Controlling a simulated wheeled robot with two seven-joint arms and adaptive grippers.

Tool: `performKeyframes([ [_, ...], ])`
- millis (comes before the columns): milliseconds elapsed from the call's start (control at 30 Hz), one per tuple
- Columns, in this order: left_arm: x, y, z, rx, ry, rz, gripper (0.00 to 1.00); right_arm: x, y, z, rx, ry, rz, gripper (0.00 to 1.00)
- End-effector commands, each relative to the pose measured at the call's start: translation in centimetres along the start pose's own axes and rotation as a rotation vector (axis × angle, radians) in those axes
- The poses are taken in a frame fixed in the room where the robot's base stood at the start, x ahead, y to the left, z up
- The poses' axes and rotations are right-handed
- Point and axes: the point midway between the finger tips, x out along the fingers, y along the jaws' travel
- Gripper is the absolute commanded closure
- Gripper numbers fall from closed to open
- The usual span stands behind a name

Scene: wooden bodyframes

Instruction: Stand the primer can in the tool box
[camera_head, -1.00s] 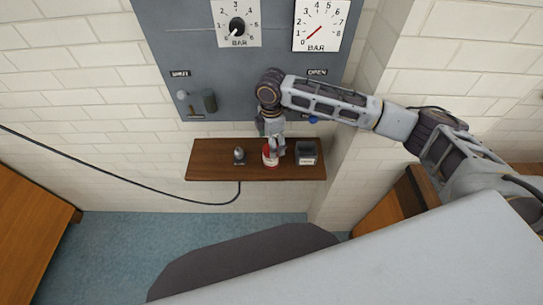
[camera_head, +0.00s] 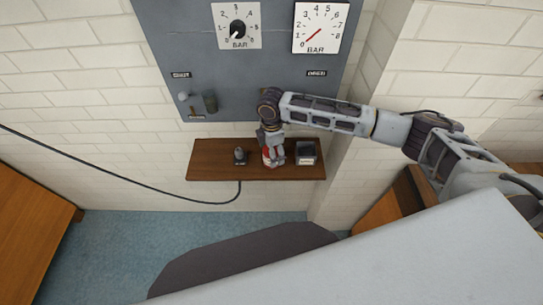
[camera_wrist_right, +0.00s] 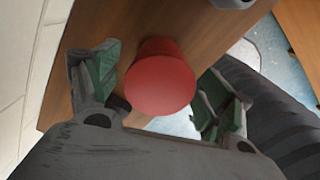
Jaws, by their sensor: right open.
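The red can (camera_head: 266,157), which I take to be the primer can, stands on the wooden wall shelf and is mostly hidden by my right gripper (camera_head: 273,157) in the head view. In the right wrist view the can's round red top (camera_wrist_right: 160,85) sits between the two green-padded fingers of my right gripper (camera_wrist_right: 157,90). The fingers are open, one on each side, with a gap showing at the left finger. A small dark grey open box (camera_head: 306,153), likely the tool box, is on the shelf just right of the can. My left gripper is out of view.
The wooden shelf (camera_head: 213,161) is narrow, with a small dark object (camera_head: 240,156) left of the can. A grey gauge panel (camera_head: 262,60) with a lever is on the wall above. A black cable (camera_head: 110,175) hangs at the left.

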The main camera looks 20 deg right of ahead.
Motion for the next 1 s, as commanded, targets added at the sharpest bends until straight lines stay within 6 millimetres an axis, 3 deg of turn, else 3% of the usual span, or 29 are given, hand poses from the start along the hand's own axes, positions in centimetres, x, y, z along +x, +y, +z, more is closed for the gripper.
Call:
performKeyframes([
  [167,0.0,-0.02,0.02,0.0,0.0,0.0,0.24,-0.02,0.0,-0.01,0.0,0.0,0.0,0.21],
  [600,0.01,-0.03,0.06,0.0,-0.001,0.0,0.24,-0.03,0.0,0.0,0.0,0.0,0.0,0.78],
  [1000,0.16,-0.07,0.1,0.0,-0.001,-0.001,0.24,-0.28,-0.04,-0.08,0.0,0.001,0.002,0.78],
])
